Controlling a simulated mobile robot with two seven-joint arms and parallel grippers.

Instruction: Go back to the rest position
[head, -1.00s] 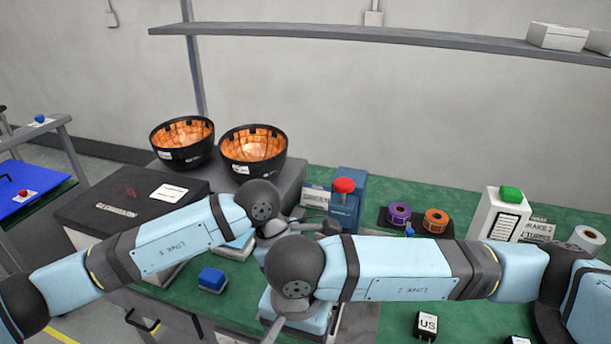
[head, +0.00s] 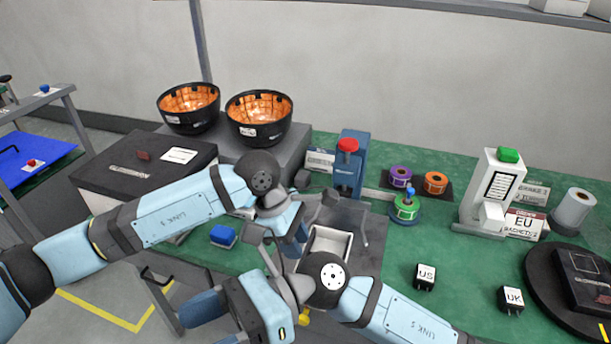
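My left arm comes in from the left, and its gripper (head: 348,215) is over the middle of the bench beside a grey tray. Its grey fingers look spread, with nothing seen between them. My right arm comes in from the lower right and bends at a dark round joint. Its hand (head: 262,308) is at the lower middle, near the bench's front edge, close below the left hand. The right fingers cannot be made out clearly, and I see no held object there.
The grey tray (head: 330,243) lies close to both hands. A blue press with a red knob (head: 347,165) stands behind. US (head: 425,277) and UK (head: 511,299) plugs, a white label dispenser (head: 493,190) and a black turntable (head: 540,283) are to the right. Two orange-lined bowls (head: 259,120) stand behind left.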

